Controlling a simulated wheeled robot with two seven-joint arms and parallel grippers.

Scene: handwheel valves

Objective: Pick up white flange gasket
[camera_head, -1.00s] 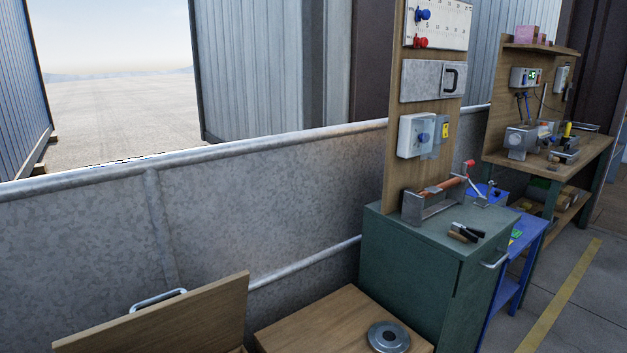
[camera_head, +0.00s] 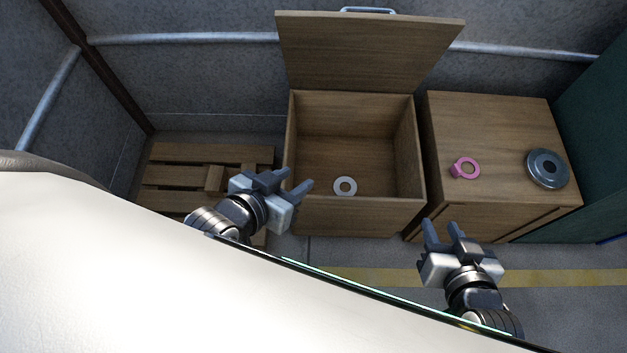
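The white flange gasket (camera_head: 345,187) is a flat pale ring lying inside an open wooden box (camera_head: 355,216), near the front wall. My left gripper (camera_head: 293,180) is at the box's front left corner, left of the gasket and apart from it. Its fingers are spread and nothing shows between them. My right gripper (camera_head: 442,228) is in front of the gap between the box and the wooden cabinet, right of the gasket. Its fingers are apart and empty.
The box's lid (camera_head: 370,50) stands raised at the back. A pink ring-shaped part (camera_head: 465,168) and a grey metal disc (camera_head: 547,168) lie on the wooden cabinet (camera_head: 500,120) at right. A slatted wooden pallet (camera_head: 185,178) lies at left. A green cabinet (camera_head: 598,150) stands far right.

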